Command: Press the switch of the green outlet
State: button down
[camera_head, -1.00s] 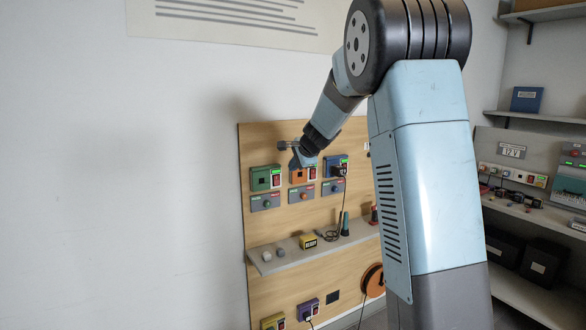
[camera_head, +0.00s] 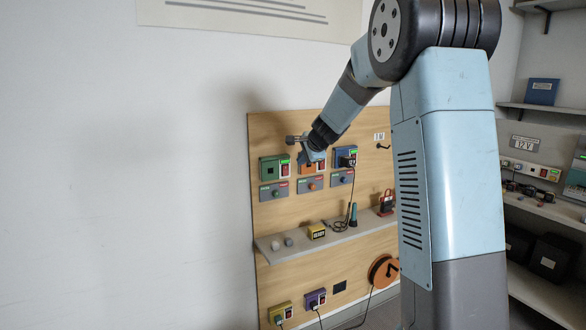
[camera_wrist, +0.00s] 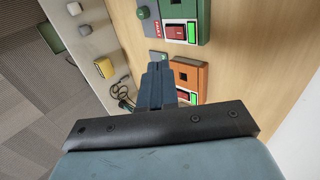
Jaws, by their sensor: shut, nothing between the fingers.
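The green outlet (camera_head: 268,170) is at the upper left of the wooden board, with a red switch (camera_head: 285,170) on its right side. In the wrist view the green outlet (camera_wrist: 186,12) is at the top, with its red switch (camera_wrist: 175,32) and a lit green lamp beside it. My gripper (camera_wrist: 156,68) is shut and empty. In the wrist view its fingers point at the board, just left of the orange outlet (camera_wrist: 187,80) and below the green one. In the head view my gripper (camera_head: 304,158) covers part of the orange outlet. Whether the fingertips touch anything cannot be told.
The blue outlet (camera_head: 345,157) with a plugged cable is right of the orange one. Grey button boxes (camera_head: 273,192) sit under the outlets. A shelf (camera_head: 290,253) with small items crosses the board below. The white wall (camera_head: 120,180) at left is clear.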

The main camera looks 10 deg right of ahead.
aim_at(285, 168)
jog(key=x, duration=0.8)
jog(key=r+x, duration=0.1)
jog(key=x, duration=0.3)
jog(key=shift+w+a+f, duration=0.15)
jog(key=shift+w, duration=0.3)
jog(key=shift+w+a+f, duration=0.15)
jog(key=shift+w, duration=0.5)
jog(key=shift+w+r, duration=0.15)
jog(key=shift+r, duration=0.85)
jog(key=shift+a, duration=0.1)
